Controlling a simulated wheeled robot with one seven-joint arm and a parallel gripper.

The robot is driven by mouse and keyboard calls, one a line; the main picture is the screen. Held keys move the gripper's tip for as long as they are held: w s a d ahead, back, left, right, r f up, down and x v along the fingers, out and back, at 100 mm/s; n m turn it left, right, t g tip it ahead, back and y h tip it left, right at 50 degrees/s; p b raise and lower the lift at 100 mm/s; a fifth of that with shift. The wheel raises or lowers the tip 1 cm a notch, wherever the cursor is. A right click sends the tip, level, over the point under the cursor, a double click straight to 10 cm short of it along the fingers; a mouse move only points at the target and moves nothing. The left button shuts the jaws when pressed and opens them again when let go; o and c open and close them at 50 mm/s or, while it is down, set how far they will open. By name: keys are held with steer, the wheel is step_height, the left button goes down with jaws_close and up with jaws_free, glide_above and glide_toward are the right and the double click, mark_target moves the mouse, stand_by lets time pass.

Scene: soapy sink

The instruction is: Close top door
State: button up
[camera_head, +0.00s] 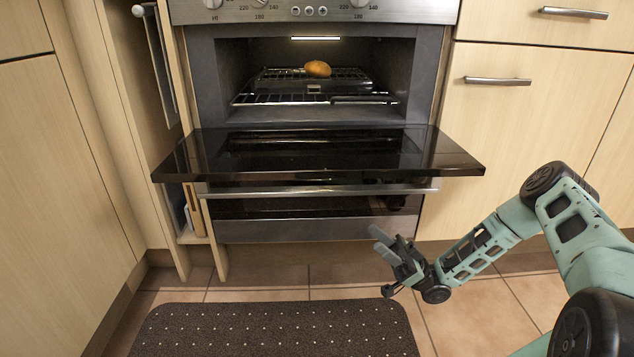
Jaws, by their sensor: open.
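The top oven door (320,153) is a dark glass panel folded down and open, sticking out level towards me. A metal handle bar (320,191) shows just below its front edge. Behind it the top oven cavity (220,70) is lit, with a wire rack (255,98) inside. My gripper (376,241) is open and empty, below the door's right part and in front of the lower oven. It appears apart from the door.
A bread-like item (317,69) rests on a pan (300,82) on the rack. The lower oven door (310,230) looks closed. A narrow open cupboard (150,110) is at the left, drawers (545,110) at the right. A dotted mat (270,330) lies on the floor.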

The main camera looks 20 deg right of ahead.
steer(key=b, duration=0.6)
glide_toward(324, 194)
steer(key=x, duration=0.3)
steer(key=w+x, duration=0.1)
steer(key=x, duration=0.3)
steer(key=shift+w+a, duration=0.15)
steer(key=shift+w+a+r, duration=0.15)
steer(key=shift+a+r, duration=0.3)
steer(key=shift+r, duration=0.05)
jaws_close()
